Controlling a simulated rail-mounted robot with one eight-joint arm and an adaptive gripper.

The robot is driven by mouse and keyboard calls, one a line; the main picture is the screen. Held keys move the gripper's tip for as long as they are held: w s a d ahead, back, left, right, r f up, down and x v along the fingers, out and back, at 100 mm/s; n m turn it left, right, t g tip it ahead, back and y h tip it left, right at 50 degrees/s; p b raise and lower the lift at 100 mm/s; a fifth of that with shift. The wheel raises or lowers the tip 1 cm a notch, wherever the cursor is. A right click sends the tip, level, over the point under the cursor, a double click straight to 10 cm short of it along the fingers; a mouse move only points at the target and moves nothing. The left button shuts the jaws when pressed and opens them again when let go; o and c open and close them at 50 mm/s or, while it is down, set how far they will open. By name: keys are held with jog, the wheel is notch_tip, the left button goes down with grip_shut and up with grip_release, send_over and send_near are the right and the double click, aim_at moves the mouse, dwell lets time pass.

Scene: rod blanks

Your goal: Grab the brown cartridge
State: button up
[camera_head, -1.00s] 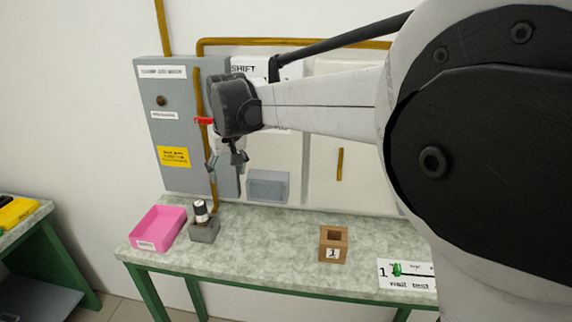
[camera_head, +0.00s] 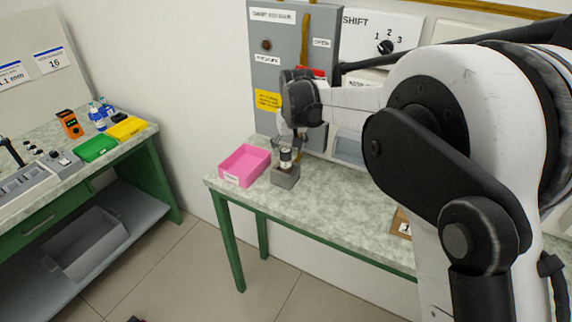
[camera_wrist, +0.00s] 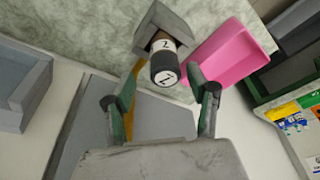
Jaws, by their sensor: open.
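The cartridge is a short upright cylinder (camera_head: 286,157) with a black top and a white band, standing in a small grey block holder (camera_head: 285,176) on the bench. In the wrist view, the cartridge (camera_wrist: 165,66) has a dark end cap with a white numbered disc and a white numbered band; its lower part is hidden in the holder (camera_wrist: 160,22). My gripper (camera_head: 297,138) is just above the cartridge in the head view. In the wrist view its two fingers (camera_wrist: 161,88) are spread apart, with the cartridge beyond them, apparently not touched.
A pink tray (camera_head: 244,166) sits left of the holder. A grey control panel (camera_head: 275,75) stands behind.

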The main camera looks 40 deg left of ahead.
aim_at(286, 164)
jog(key=shift+a+p+x, duration=0.15)
jog(key=shift+p+x, duration=0.05)
jog(key=shift+x, duration=1.1)
jog(key=shift+a+p+x, duration=0.15)
jog(key=shift+p+x, duration=0.05)
jog(key=shift+x, duration=1.15)
jog(key=shift+s+r, duration=0.1)
jog(key=shift+s, duration=0.1)
jog(key=shift+c, duration=0.4)
jog(key=c, duration=1.2)
jog(key=shift+c, duration=0.2)
